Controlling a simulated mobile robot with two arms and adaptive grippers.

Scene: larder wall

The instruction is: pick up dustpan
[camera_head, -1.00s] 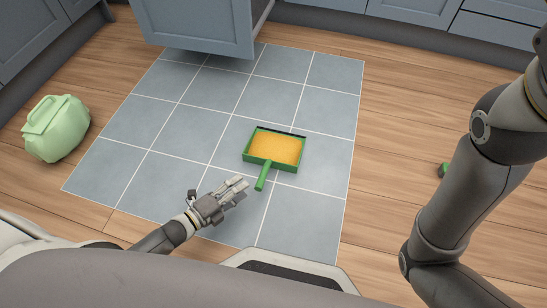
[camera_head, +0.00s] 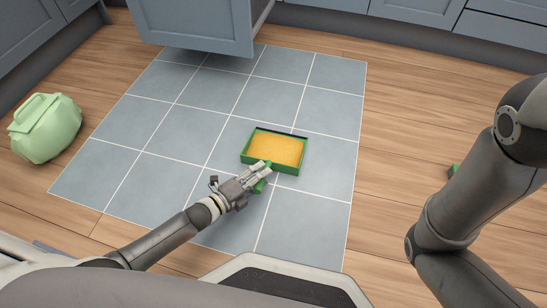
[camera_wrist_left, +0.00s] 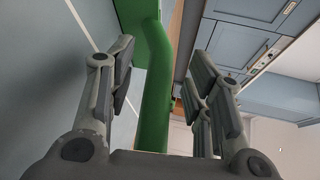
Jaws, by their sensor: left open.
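The dustpan (camera_head: 299,160) is green with a yellow-orange inside and lies on the grey-blue tiles. Its green handle points toward me and is partly hidden behind my left gripper (camera_head: 262,174). In the left wrist view the green handle (camera_wrist_left: 156,95) runs between the two open fingers of my left gripper (camera_wrist_left: 160,90). A gap shows on each side of the handle, more on the right. My right arm shows at the right of the head view, but its gripper is out of view.
A pale green bag-like container (camera_head: 45,128) stands on the wood floor at the left. A small green thing (camera_head: 454,168) is partly hidden behind my right arm. The tiles around the dustpan are clear.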

